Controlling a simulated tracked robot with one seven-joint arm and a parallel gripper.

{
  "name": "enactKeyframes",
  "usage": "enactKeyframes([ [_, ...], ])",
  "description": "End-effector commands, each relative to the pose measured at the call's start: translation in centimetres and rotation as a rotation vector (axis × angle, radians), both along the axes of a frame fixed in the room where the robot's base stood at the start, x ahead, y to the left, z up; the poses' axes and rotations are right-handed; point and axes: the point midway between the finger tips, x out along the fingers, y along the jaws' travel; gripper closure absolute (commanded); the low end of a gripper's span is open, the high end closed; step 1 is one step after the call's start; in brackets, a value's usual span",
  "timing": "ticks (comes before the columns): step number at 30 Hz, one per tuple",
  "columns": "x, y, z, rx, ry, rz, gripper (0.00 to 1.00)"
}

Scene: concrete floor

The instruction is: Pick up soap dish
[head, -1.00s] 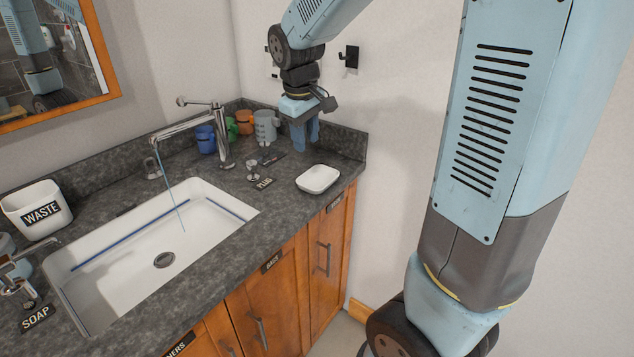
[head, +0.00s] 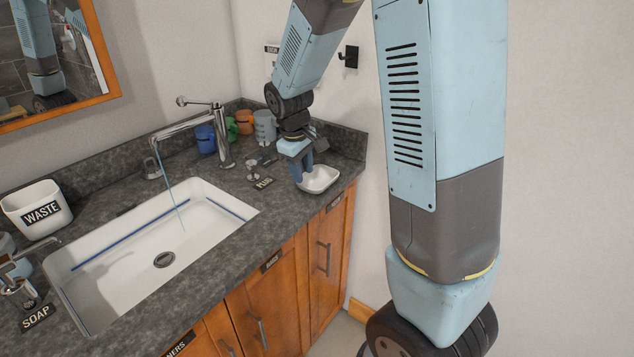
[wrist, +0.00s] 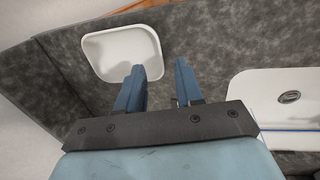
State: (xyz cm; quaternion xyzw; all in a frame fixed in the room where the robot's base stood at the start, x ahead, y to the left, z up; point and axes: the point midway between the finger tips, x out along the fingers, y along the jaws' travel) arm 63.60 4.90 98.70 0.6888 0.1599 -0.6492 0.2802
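The soap dish is a small white rounded tray (head: 322,181) on the dark counter near its right front corner. It also shows in the wrist view (wrist: 122,48), just beyond my fingertips at upper left. My gripper (head: 301,174) is over the left side of the dish in the head view and partly hides it. In the wrist view the two blue fingers (wrist: 160,75) stand apart with nothing between them, so it is open. One finger overlaps the near edge of the dish in that view. I cannot tell whether they touch.
The white sink (head: 130,265) with running water (head: 172,195) is left of the dish. The faucet (head: 222,140) and several cups (head: 245,122) stand behind. A waste bin (head: 35,208) and a soap dispenser (head: 18,290) are far left. The wall bounds the right side.

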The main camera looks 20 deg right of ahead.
Motion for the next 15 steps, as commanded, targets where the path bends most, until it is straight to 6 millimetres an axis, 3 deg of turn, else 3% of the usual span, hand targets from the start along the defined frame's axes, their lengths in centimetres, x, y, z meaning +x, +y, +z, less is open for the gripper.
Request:
enactKeyframes([
  [9, -0.1, -0.8, -3.6, -0.002, 0.004, -0.001, 0.64],
  [15, 0.2, -1.0, -5.0, 0.000, 0.001, -0.001, 0.64],
])
